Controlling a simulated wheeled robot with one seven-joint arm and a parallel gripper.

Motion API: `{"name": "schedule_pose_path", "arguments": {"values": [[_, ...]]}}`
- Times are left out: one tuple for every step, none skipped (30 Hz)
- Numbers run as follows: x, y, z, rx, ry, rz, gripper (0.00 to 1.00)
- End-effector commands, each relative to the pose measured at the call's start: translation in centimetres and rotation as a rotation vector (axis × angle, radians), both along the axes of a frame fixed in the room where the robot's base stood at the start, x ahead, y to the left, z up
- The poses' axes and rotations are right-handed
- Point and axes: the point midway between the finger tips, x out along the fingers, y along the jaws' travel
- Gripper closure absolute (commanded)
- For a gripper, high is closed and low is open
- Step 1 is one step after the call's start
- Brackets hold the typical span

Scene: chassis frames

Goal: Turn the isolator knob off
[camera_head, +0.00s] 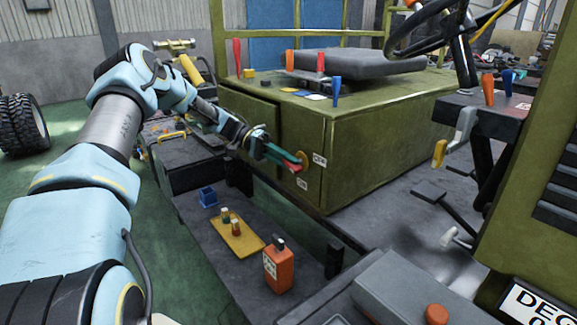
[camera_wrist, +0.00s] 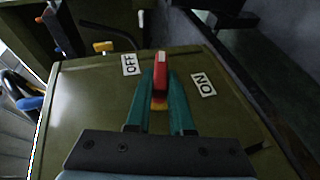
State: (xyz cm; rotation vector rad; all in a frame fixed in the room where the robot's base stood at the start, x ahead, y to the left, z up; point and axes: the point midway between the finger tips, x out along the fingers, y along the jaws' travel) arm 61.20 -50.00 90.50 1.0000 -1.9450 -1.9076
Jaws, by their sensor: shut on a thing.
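The isolator knob, a red handle (camera_wrist: 160,66) on a yellow base, is on the olive panel in the wrist view. It sits between an OFF label (camera_wrist: 131,64) on the left and an ON label (camera_wrist: 203,84) on the right. The handle points up the picture, between the two labels. My gripper (camera_wrist: 160,82) has its teal fingers on either side of the handle and is shut on it. In the head view my gripper (camera_head: 301,162) reaches the side of the green cabinet (camera_head: 345,160), where the knob is mostly hidden by the fingers.
Below the cabinet a dark shelf holds an orange bottle-like object (camera_head: 278,267), a yellow plate (camera_head: 240,246) with small parts and a blue box (camera_head: 208,196). Coloured levers and a seat (camera_head: 358,61) are on top. A steering wheel (camera_head: 425,28) is at the upper right.

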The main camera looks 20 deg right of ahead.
Motion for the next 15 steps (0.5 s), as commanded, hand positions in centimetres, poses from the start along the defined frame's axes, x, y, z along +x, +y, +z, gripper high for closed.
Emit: {"name": "schedule_pose_path", "arguments": {"values": [[0.09, 0.04, -0.59, -0.013, 0.039, 0.003, 1.0], [0.12, 0.02, -0.59, -0.02, 0.062, 0.003, 1.0], [0.12, 0.07, -0.64, -0.028, 0.09, 0.003, 1.0], [0.12, 0.08, -0.69, -0.033, 0.111, 0.003, 1.0], [0.13, 0.07, -0.69, -0.04, 0.13, 0.002, 1.0], [0.13, 0.06, -0.67, -0.047, 0.155, 0.002, 1.0], [0.14, 0.05, -0.72, -0.051, 0.173, 0.003, 1.0], [0.13, 0.05, -0.73, -0.056, 0.189, 0.003, 1.0], [0.1, 0.05, -0.71, -0.061, 0.21, 0.001, 1.0], [0.08, 0.03, -0.71, -0.065, 0.223, 0.001, 1.0], [0.1, 0.03, -0.72, -0.069, 0.236, 0.002, 1.0], [0.09, 0.03, -0.74, -0.074, 0.252, 0.002, 1.0], [0.09, 0.04, -0.73, -0.076, 0.263, 0.002, 1.0], [0.09, 0.04, -0.7, -0.079, 0.273, 0.001, 1.0], [0.09, 0.03, -0.67, -0.082, 0.283, 0.001, 1.0]]}}
